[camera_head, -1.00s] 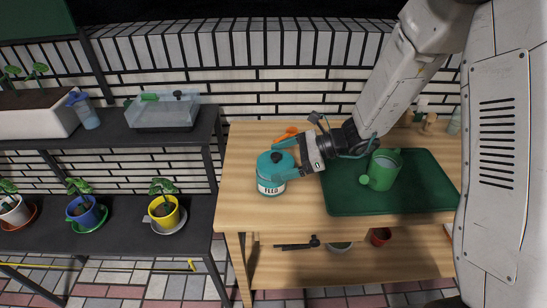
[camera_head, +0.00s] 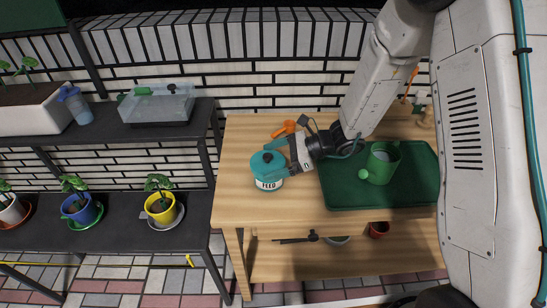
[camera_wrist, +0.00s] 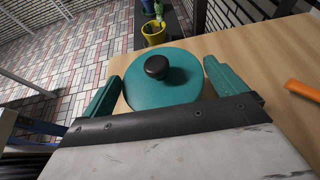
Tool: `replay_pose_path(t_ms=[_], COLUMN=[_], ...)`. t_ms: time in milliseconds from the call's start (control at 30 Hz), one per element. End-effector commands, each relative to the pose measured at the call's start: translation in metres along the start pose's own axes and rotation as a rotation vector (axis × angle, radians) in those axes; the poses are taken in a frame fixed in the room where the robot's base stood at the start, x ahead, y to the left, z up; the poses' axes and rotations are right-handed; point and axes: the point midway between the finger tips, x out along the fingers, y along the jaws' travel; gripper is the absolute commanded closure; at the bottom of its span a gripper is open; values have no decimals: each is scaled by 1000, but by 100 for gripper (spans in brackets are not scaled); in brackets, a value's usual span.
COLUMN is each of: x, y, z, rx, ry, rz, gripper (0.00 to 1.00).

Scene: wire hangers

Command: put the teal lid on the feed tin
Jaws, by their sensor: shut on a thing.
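The feed tin (camera_head: 268,184) stands upright near the left end of the wooden table, its white FEED label facing the camera. The round teal lid (camera_head: 266,161) with its dark knob is on top of the tin, roughly level; whether it is fully seated cannot be told. My gripper (camera_head: 275,158) reaches in from the right and is shut on the lid. In the wrist view the lid (camera_wrist: 165,92) lies between my two teal fingers, one on each side, and hides the tin beneath it.
A green tray (camera_head: 400,197) with a green watering can (camera_head: 381,163) lies to the right under my arm. Orange snips (camera_head: 285,128) lie behind the tin. A dark shelf (camera_head: 110,140) with potted plants stands left. Bare wood lies in front of the tin.

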Motion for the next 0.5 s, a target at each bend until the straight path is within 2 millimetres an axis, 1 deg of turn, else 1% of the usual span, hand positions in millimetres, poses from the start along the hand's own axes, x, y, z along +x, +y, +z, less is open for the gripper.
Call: replay_pose_path(t_ms=[233, 267, 500], x=[2, 2, 2], y=[0, 0, 0], z=[-4, -4, -4], rx=[0, 0, 0], ry=[0, 0, 0], rz=[-1, -1, -1], gripper=[25, 0, 0])
